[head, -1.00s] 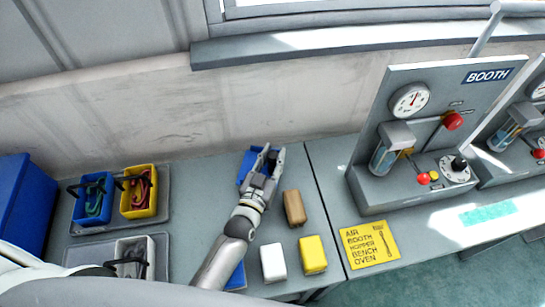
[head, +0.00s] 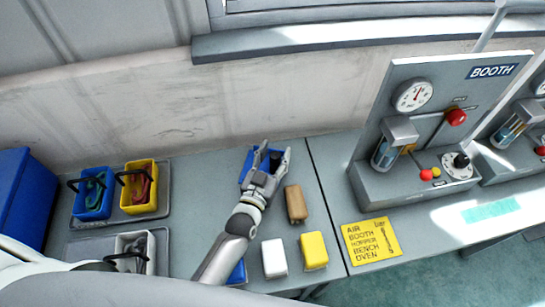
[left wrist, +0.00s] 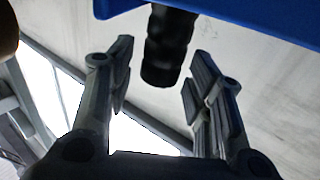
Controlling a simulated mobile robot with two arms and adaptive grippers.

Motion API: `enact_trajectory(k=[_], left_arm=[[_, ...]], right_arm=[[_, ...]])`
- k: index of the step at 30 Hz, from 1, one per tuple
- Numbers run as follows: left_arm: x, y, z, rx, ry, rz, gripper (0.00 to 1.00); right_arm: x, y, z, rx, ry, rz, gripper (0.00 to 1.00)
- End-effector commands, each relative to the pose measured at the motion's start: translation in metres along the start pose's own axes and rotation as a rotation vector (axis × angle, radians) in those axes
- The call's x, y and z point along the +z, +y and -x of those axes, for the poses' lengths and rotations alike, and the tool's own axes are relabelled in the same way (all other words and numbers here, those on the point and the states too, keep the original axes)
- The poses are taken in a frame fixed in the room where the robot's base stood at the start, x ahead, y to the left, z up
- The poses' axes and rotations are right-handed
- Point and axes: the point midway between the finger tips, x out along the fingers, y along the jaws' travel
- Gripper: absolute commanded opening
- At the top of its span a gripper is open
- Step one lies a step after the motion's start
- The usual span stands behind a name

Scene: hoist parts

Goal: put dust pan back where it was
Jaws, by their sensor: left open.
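The blue dust pan (head: 245,168) lies at the back of the grey bench, partly hidden by my left gripper (head: 272,153). Its black handle (head: 275,161) shows between the fingers in the head view. In the left wrist view, the handle (left wrist: 168,45) hangs between the spread fingertips of my left gripper (left wrist: 162,55), with a gap on both sides. The blue pan (left wrist: 225,15) fills the top of that view. The left gripper is open. My right gripper is not in view.
A brown block (head: 295,204), a white block (head: 274,258) and a yellow block (head: 313,250) lie right of my left arm. Another blue piece (head: 237,273) shows beside the forearm. Bins in trays (head: 167,190) stand left. The booth panel (head: 440,110) stands right.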

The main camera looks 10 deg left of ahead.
Motion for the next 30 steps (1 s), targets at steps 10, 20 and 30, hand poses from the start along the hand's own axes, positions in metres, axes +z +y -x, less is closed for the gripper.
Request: enact_trajectory(k=[10,20,30], left_arm=[[-0.008,0.0,0.028,0.0,-0.005,0.0,0.48],[-0.009,0.0,0.088,0.001,-0.003,0.0,0.48],[-0.011,0.0,0.119,0.001,-0.001,0.0,0.48]], right_arm=[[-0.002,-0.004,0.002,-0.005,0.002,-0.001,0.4],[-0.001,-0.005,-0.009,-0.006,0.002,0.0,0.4],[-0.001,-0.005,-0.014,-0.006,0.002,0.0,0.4]])
